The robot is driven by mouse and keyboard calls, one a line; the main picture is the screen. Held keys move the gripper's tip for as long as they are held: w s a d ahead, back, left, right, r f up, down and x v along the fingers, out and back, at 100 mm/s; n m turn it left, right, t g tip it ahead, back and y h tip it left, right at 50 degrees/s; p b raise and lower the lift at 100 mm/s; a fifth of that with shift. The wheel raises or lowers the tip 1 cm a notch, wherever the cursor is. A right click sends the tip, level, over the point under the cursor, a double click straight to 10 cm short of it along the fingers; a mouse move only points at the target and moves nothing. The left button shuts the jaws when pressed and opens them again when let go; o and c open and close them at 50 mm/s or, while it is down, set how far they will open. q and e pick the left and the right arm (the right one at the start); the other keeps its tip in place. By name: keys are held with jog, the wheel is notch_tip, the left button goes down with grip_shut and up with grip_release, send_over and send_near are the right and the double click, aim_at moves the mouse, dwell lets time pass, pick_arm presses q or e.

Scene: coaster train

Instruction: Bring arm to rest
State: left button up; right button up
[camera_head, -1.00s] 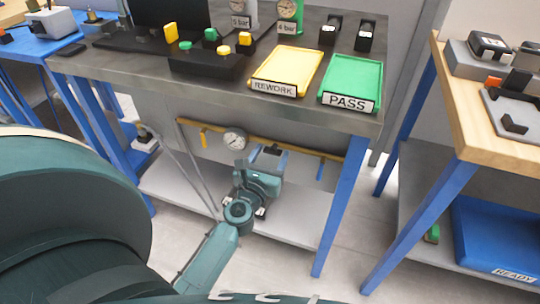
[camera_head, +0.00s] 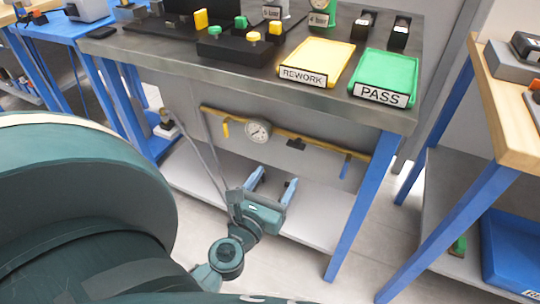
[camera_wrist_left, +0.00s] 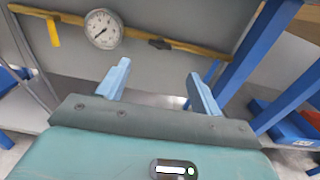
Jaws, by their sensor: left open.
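My left gripper (camera_head: 273,182) is open and empty in the head view, below the front edge of the steel workbench and in front of its lower shelf. Its two light-blue fingers stand apart in the left wrist view (camera_wrist_left: 158,84), pointing toward the panel under the bench. Nothing lies between them. My left arm reaches it from the lower left, with dark green links filling that corner of the head view. My right gripper is in neither view.
A yellow pipe with a pressure gauge (camera_head: 257,131) runs under the steel workbench (camera_head: 240,80). On top are a yellow REWORK tray (camera_head: 348,57) and a green PASS tray (camera_head: 410,65). A wooden bench (camera_head: 497,120) stands at right, with a blue bin (camera_head: 515,250) below.

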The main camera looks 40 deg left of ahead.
pick_arm(q)
jog(key=shift+v, duration=0.85)
